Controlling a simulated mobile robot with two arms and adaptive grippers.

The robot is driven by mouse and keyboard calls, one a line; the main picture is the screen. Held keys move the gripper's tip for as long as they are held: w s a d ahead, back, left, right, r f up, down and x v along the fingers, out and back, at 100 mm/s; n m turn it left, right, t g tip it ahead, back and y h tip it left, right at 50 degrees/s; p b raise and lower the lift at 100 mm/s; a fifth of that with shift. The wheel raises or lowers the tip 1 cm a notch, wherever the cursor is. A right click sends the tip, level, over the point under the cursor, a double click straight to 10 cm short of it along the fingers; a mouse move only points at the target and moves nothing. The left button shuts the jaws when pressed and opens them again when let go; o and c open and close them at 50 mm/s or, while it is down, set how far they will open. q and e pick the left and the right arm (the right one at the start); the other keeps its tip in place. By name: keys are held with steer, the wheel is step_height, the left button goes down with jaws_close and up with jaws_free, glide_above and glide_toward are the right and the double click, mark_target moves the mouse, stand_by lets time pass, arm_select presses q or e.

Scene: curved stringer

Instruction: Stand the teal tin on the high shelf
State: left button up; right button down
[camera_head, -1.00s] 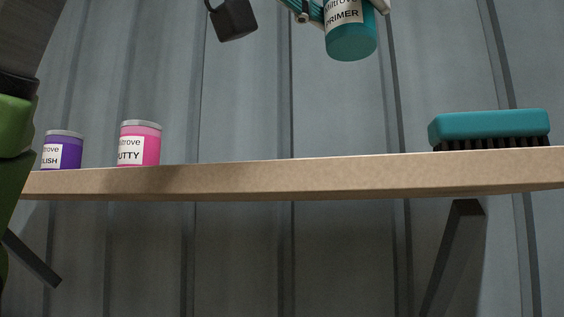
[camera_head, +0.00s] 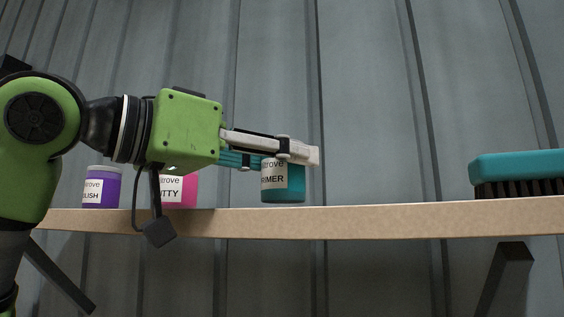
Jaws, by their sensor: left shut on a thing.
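The teal tin (camera_head: 284,192), with a white label reading "RIMER", is upright in my left gripper (camera_head: 296,152). The gripper comes in from the left and is shut on the tin's upper part, hiding its top. The tin's base is just above the front edge of the high shelf (camera_head: 390,221); I cannot tell whether it touches the board. My right gripper is not in view.
A purple tin (camera_head: 103,188) and a pink tin (camera_head: 183,191) stand on the shelf at left, the pink one partly behind my gripper. A teal brush (camera_head: 518,173) lies at the right end. The shelf between the teal tin and brush is clear. A ribbed metal wall (camera_head: 370,100) is behind.

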arm_select(q)
steer(key=shift+f, duration=0.75)
steer(key=o, duration=1.2)
steer(key=shift+r, duration=0.1)
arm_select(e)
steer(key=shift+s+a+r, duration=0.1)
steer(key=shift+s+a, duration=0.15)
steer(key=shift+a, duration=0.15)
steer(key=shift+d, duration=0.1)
